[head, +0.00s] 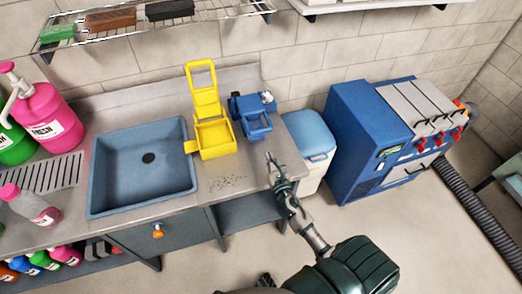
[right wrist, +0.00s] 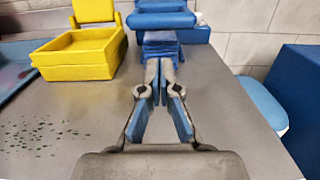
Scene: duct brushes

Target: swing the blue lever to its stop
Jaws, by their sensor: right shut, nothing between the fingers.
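A blue device (head: 252,116) stands at the right end of the metal counter, beside a yellow one. I cannot tell clearly which of its parts is the lever. In the right wrist view its blue parts (right wrist: 163,18) rise straight ahead, beyond the fingertips. My right gripper (head: 271,160) is shut and empty, above the counter's right end, on the near side of the blue device. Its fingertips (right wrist: 160,66) overlap the device's lower blue part in the right wrist view; I cannot tell whether they touch. My left gripper is not in view.
A yellow wringer-like holder (head: 214,138) stands close left of the blue device, next to a blue sink (head: 143,170). A blue-lidded bin (head: 312,140) and a blue machine (head: 360,135) stand to the right. The counter front is mostly clear.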

